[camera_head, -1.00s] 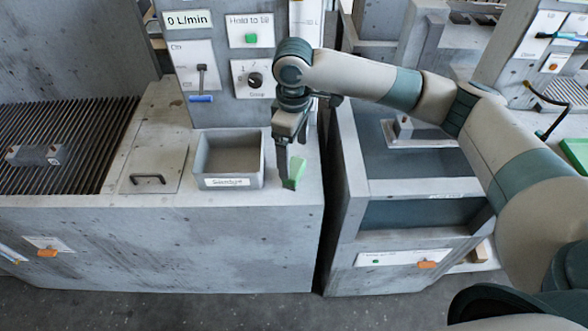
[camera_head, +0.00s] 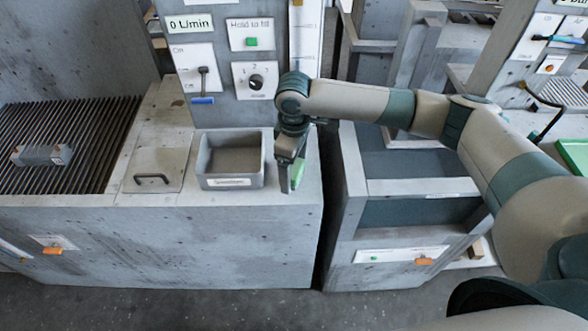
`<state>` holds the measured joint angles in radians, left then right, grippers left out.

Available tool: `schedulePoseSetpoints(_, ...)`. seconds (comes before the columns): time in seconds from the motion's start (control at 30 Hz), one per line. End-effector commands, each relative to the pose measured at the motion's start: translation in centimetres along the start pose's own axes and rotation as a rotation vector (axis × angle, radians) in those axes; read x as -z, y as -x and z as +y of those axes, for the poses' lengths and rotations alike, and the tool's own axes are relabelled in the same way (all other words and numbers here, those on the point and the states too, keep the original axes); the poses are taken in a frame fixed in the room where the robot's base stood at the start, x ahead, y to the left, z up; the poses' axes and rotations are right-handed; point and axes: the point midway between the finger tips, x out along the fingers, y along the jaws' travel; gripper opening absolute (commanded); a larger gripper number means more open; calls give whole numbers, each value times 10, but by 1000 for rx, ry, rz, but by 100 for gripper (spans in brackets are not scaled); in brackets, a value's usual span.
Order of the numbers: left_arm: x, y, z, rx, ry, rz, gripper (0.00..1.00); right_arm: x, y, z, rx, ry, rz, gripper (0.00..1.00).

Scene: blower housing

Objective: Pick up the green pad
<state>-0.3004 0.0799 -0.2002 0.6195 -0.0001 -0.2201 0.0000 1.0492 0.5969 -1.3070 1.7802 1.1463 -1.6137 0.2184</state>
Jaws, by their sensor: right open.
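The green pad (camera_head: 298,174) stands at the right end of the concrete counter, right of the grey labelled bin. It is partly hidden by my right gripper (camera_head: 286,188). My right gripper points down with its fingers at the pad, and its jaws are open. I cannot tell whether the fingers touch the pad or have it between them. My left gripper is not in view.
The grey bin (camera_head: 232,182) stands close left of my right gripper. A lid with a black handle (camera_head: 152,179) lies further left. A panel with a knob (camera_head: 256,81) rises behind. A gap separates the counter from the right-hand unit.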

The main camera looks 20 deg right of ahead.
Motion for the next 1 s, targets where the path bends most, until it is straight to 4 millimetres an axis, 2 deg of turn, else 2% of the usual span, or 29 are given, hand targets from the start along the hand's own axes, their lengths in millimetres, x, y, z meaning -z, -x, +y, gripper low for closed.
schedulePoseSetpoints(0.13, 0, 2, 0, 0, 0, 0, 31, 0, -6, 0, -2, 1, 1, 84)
schedulePoseSetpoints(0.53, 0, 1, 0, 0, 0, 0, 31, 0, -6, 0, -1, 1, 1, 84)
schedulePoseSetpoints(0.57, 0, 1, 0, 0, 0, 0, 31, 0, -6, 0, -1, 1, 1, 82)
schedulePoseSetpoints(0.73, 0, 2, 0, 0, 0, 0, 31, 0, -6, 0, -1, 1, 1, 41)
schedulePoseSetpoints(0.8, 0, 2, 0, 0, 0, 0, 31, 0, -5, 0, -2, 1, 1, 34)
schedulePoseSetpoints(1.0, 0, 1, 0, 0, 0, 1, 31, 0, -5, 0, -2, 0, 1, 34)
